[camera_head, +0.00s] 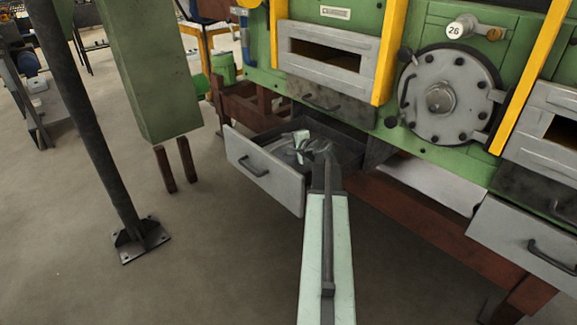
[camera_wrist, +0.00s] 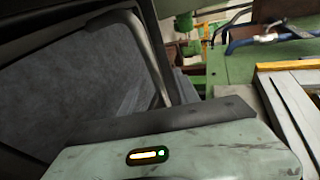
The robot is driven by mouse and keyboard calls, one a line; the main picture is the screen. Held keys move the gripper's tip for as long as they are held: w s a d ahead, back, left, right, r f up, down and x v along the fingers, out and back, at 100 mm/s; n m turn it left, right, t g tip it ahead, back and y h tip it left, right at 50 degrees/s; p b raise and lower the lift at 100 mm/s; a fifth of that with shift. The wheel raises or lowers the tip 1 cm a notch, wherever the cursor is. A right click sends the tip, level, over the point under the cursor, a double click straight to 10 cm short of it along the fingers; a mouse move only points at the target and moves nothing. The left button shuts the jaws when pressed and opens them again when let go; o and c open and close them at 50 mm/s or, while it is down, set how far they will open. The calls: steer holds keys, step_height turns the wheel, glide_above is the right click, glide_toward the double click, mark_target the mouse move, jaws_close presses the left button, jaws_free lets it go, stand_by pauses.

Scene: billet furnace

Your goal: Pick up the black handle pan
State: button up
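My gripper (camera_head: 301,142) reaches down into an open drawer (camera_head: 263,170) with a light grey front, under the green furnace. In the head view my arm and the drawer walls cover much of the inside. A greyish shape shows beside my gripper in the drawer, but I cannot tell whether it is the pan. No black handle of a pan can be made out. The wrist view shows my pale green gripper housing and a dark grey surface (camera_wrist: 70,100) close on the left. The fingertips are too small or hidden to tell whether they are open or shut.
The green furnace (camera_head: 340,112) has a round bolted hatch (camera_head: 440,97) and yellow uprights. Another grey drawer (camera_head: 520,245) is at the right. A green column (camera_head: 160,70) and a dark post (camera_head: 85,120) stand at the left. The floor in front is clear.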

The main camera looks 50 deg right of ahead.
steer(key=x, duration=0.3)
steer(key=shift+a+f+b, duration=0.1)
steer(key=shift+f+b, duration=0.05)
steer(key=shift+b, duration=0.15)
jaws_close()
stand_by(1.0)
